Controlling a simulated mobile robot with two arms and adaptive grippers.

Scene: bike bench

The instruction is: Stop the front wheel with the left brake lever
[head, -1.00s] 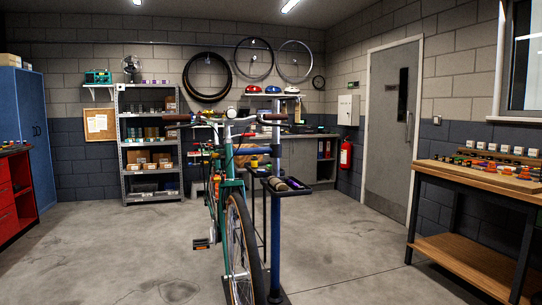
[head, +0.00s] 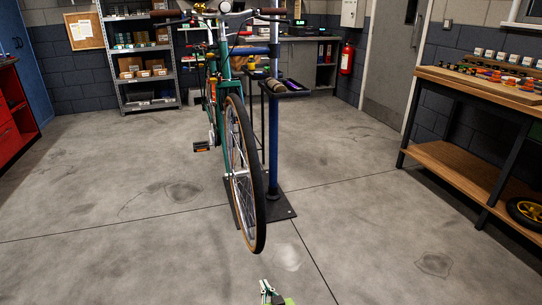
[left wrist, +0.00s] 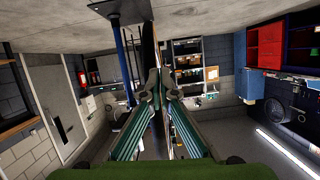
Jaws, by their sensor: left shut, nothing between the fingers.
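A green bicycle (head: 223,80) stands upright in a work stand, its front towards me. Its front wheel (head: 240,175), with a dark tyre and tan sidewall, is off the floor or close to it; I cannot tell if it spins. The brake levers are too small to make out clearly. My left gripper (head: 268,288) is low at the bottom edge, in front of the wheel and apart from it. In the left wrist view its fingers (left wrist: 160,76) are shut and empty. My right gripper is out of view.
A blue stand post (head: 273,150) with a small tool tray (head: 290,93) stands beside the wheel on a dark base plate (head: 283,208). A wooden workbench (head: 470,82) is at the right. Shelves (head: 138,60) stand at the back. The floor around is clear.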

